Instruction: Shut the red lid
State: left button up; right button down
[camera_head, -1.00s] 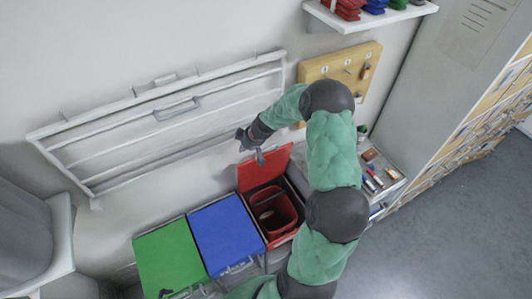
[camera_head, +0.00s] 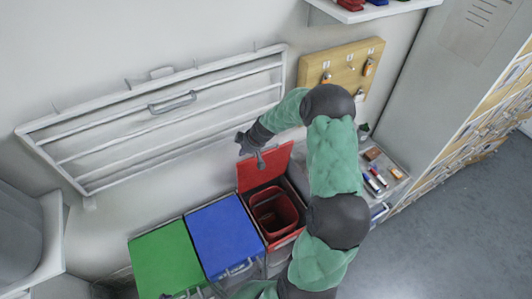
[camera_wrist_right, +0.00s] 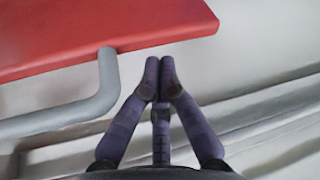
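The red lid (camera_head: 266,167) stands raised, tilted up at the back of an open bin, left of my right forearm. Inside the bin is a red inner bucket (camera_head: 273,214). My right gripper (camera_head: 252,152) is at the lid's upper left edge, wall side. In the right wrist view, the lid (camera_wrist_right: 100,28) fills the upper left, with a grey bar handle (camera_wrist_right: 85,108) at its edge. The right gripper's fingertips (camera_wrist_right: 159,68) are together with nothing visible between them, beside the lid's edge; contact is unclear. My left gripper is not in view.
A blue lid (camera_head: 225,235) and a green lid (camera_head: 165,262) lie shut to the left. A white wall rack (camera_head: 120,150) is behind. A tray of small items (camera_head: 385,172) and a key board (camera_head: 343,70) are to the right.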

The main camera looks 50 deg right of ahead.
notch_tip(320, 180, down, 2)
jog(key=shift+f+b, duration=0.1)
jog(key=shift+b, duration=0.9)
jog(key=shift+s+a+f+b, duration=0.1)
jog(key=shift+s+a+b, duration=0.1)
jog(key=shift+s+b, duration=0.45)
jog(key=shift+s+a+b, duration=0.15)
jog(key=shift+s+b, duration=0.4)
jog(key=shift+s, duration=0.05)
jog(key=shift+s+a+f+b, duration=0.1)
jog(key=shift+s+a+b, duration=0.15)
jog(key=shift+s+b, duration=0.35)
jog(key=shift+s+a+b, duration=0.2)
jog(key=shift+s+b, duration=0.25)
jog(key=shift+s, duration=0.25)
notch_tip(320, 180, up, 10)
jog(key=p, duration=0.6)
send_over(247, 160)
jog(key=s, duration=0.2)
jog(key=shift+w+a, duration=0.1)
jog(key=shift+a, duration=0.05)
